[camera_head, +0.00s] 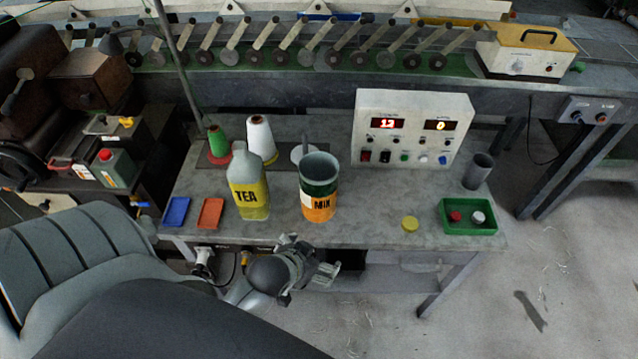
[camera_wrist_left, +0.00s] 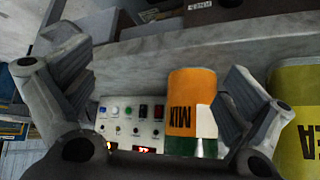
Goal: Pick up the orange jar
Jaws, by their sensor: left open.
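In the left wrist view the jar (camera_wrist_left: 190,92) appears upside down, between the fingers and closer to the right one. My left gripper (camera_head: 328,268) is open and empty, in front of the table edge and apart from the jar; its spread fingers also show in the left wrist view (camera_wrist_left: 155,85). My right gripper is not in view.
A yellow TEA bottle (camera_head: 248,190) stands just left of the jar. Blue (camera_head: 176,211) and orange (camera_head: 210,213) trays lie farther left. A control box (camera_head: 410,130) stands behind right.

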